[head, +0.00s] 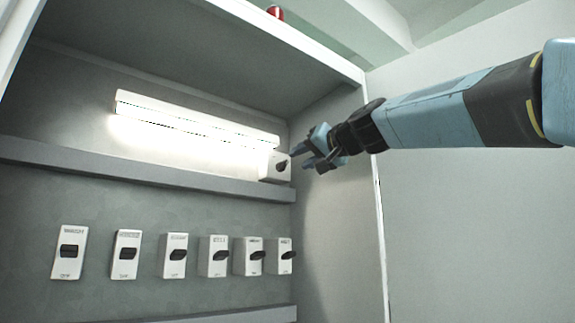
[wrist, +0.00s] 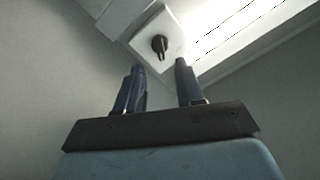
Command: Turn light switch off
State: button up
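A white switch box with a black rotary knob (head: 283,165) sits at the right end of a lit tube lamp (head: 195,121), above the upper ledge. In the wrist view the knob (wrist: 160,45) is on the white plate, just beyond the fingertips. The lamp glows brightly at the top right there. My gripper (head: 309,155) comes in from the right, close to the switch box. In the wrist view its two fingers (wrist: 160,66) are apart with nothing between them. I cannot tell from the head view whether a fingertip touches the knob.
A row of several labelled white switches (head: 177,256) with black levers is on the wall below the upper ledge (head: 150,172). The cabinet's right side wall (head: 335,190) is close to my gripper. A red object (head: 275,12) lies on top of the cabinet.

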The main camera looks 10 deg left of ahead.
aim_at(286, 165)
jog(key=shift+x, duration=3.35)
grip_shut()
jog(key=shift+n, duration=0.3)
jog(key=n, duration=0.4)
jog(key=shift+n, duration=0.3)
jog(key=n, duration=0.6)
jog(key=shift+a+f+n, duration=0.1)
jog(key=shift+n, duration=0.2)
